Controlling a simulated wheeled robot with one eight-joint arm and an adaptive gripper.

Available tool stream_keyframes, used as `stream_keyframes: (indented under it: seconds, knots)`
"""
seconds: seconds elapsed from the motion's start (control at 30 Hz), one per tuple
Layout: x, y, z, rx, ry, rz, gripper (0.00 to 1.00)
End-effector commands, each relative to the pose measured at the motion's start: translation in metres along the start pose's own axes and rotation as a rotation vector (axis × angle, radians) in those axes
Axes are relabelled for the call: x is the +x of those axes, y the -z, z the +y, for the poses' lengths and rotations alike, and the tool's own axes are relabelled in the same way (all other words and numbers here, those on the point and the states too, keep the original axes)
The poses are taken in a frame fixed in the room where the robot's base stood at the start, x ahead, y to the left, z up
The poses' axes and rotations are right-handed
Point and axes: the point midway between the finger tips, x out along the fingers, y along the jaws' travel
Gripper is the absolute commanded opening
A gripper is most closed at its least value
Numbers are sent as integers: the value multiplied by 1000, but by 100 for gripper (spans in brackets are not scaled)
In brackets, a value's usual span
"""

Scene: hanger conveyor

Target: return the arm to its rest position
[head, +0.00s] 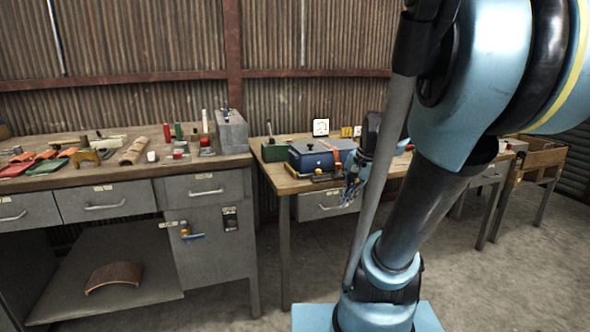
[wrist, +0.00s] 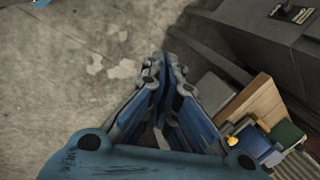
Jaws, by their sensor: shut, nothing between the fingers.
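My gripper (wrist: 164,66) points down over the concrete floor in the wrist view. Its two blue-and-grey fingers are shut together with nothing between them. In the head view my gripper (head: 350,192) shows small, beyond my raised arm, in front of the right-hand workbench. My arm fills the right side of the head view and hides part of that bench.
The left workbench (head: 130,182) carries several tools and parts, with a curved brown piece (head: 113,276) on its lower shelf. The right workbench (head: 282,180) holds a blue box (head: 318,152). A wooden crate (head: 540,156) stands far right. Concrete floor (head: 470,290) lies open in front.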

Motion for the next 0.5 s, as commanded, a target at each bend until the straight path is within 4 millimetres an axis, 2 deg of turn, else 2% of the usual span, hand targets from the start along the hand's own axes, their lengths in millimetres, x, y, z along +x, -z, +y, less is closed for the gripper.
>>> stream_keyframes:
  seconds: [0.03, 0.2, 0.5]
  knots:
    - [4, -10, 11, -62, -15, 11, 0]
    - [17, -36, 46, -294, -78, 48, 0]
    - [42, -64, 102, -666, -188, 92, 0]
